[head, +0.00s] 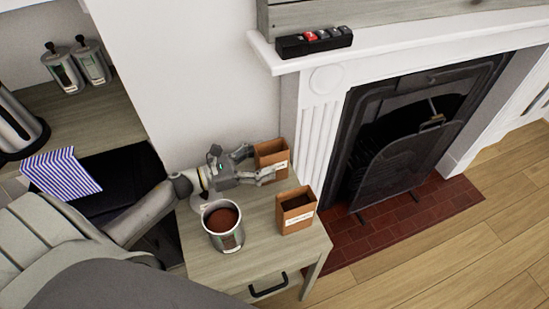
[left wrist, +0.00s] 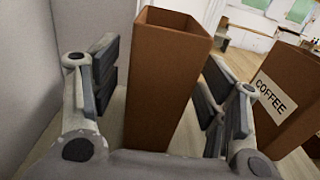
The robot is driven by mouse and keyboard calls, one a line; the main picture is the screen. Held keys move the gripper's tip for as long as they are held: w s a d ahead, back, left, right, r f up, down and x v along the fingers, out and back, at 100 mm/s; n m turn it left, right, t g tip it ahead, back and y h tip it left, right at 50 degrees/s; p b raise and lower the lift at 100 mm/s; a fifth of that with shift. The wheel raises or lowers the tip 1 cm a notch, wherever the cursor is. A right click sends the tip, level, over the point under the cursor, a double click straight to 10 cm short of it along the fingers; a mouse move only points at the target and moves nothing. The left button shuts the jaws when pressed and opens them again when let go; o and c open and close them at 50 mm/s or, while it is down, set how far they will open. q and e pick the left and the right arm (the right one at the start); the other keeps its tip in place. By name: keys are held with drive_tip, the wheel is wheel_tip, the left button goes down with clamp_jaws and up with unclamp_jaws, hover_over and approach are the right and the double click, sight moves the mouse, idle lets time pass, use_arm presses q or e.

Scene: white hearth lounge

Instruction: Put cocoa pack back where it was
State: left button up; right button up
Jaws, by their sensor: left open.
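Two open-topped brown packs stand upright on a small wooden cabinet (head: 205,255). The rear pack (head: 271,160) is between the fingers of my left gripper (head: 256,164); it shows no readable label, so I take it for the cocoa pack only because the other differs. In the left wrist view this pack (left wrist: 162,85) rises between the two open fingers, with gaps at its sides. The front pack (head: 296,211) stands nearer the cabinet's drawer side; in the left wrist view it reads COFFEE (left wrist: 270,98). My right gripper is not in view.
A metal mug or canister (head: 224,240) with brown contents stands on the cabinet, left of the coffee pack and close to my left wrist. A white fireplace surround (head: 313,140) is beyond the packs. A striped cloth (head: 62,172) and kettle (head: 15,125) are at left.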

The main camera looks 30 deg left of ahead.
use_arm(q)
drive_tip(key=shift+v, duration=1.15)
drive_tip(key=shift+s, duration=0.1)
drive_tip(key=shift+r, duration=0.1)
